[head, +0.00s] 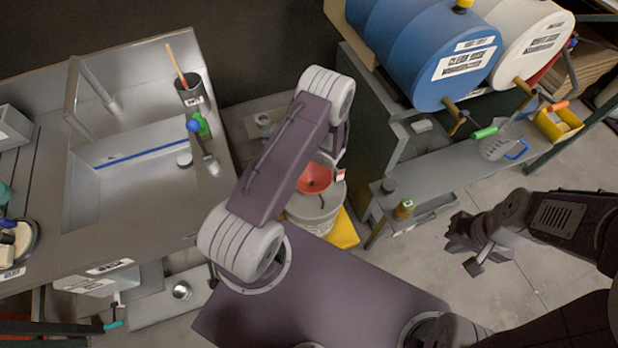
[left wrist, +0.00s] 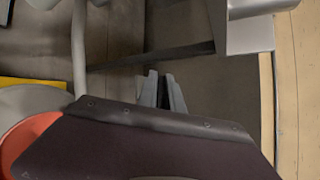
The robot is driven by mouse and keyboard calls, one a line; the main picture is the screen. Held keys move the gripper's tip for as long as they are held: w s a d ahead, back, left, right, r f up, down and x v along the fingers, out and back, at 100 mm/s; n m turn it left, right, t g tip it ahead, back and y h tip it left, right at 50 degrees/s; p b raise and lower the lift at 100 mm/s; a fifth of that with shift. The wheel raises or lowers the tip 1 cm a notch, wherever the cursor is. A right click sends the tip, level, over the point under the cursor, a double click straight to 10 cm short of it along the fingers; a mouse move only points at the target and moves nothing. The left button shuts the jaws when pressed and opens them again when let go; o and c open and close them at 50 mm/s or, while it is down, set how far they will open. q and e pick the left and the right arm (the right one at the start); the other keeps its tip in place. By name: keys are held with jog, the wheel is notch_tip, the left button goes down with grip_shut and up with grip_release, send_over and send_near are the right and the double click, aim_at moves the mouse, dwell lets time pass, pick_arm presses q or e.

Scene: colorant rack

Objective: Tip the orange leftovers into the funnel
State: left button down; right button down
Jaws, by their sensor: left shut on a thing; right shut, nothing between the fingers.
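A red-orange funnel (head: 314,178) sits in the mouth of a grey bucket (head: 318,215), on a yellow base (head: 344,232). My left arm crosses in front of them in the head view and hides its gripper there. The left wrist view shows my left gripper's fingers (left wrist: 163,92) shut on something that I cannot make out. A piece of the red funnel (left wrist: 22,142) shows at the left edge of that view. A small white-labelled thing (head: 340,174) is beside the funnel. I cannot identify any orange leftovers. My right gripper (head: 462,245) is shut and empty over the floor.
A blue drum (head: 415,45) and a white drum (head: 525,30) lie on the rack at the right, with taps below. A yellow bin (head: 560,124) is at its end. A sink bench (head: 150,215) fills the left. The floor near my right gripper is clear.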

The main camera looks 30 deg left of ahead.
pick_arm(q)
jog(key=shift+d+r+y+b, duration=0.3)
jog(key=shift+r+y+b, duration=0.1)
jog(key=shift+y+b, duration=0.3)
dwell(0.6)
jog(key=shift+s+d+f+y+b, duration=0.15)
jog(key=shift+d+y+b, duration=0.3)
jog(key=shift+b, duration=0.5)
jog(key=shift+d+f+y+b, duration=0.1)
jog(key=shift+d+y+b, duration=0.15)
jog(key=shift+d+b, duration=0.55)
dwell(0.6)
jog(key=shift+d+r+y+b, duration=0.35)
jog(key=shift+y+b, duration=0.35)
jog(key=shift+b, duration=0.35)
dwell(0.5)
